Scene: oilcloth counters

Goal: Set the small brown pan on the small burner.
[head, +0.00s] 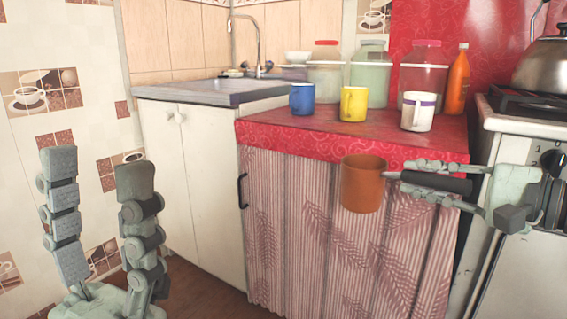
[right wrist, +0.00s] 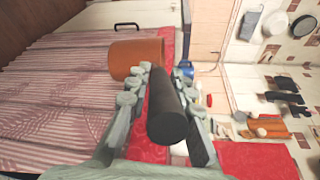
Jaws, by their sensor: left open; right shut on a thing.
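The small brown pan (head: 362,184) is in the air in front of the red counter's curtain, roughly upright, with its black handle pointing right. My right gripper (head: 408,177) is shut on that black handle. In the right wrist view the handle (right wrist: 166,110) lies between the fingers of my right gripper (right wrist: 166,78), with the brown pan (right wrist: 136,57) beyond them. My left gripper (head: 95,175) is open and empty at the lower left, far from the pan. The stove (head: 535,125) stands at the right edge; its small burner cannot be told apart.
The red counter (head: 300,128) holds a blue mug (head: 302,98), a yellow mug (head: 354,104), a white mug (head: 418,111), several jars and an orange bottle (head: 458,80). A metal kettle (head: 545,65) sits on the stove. A sink (head: 225,88) is at the back left.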

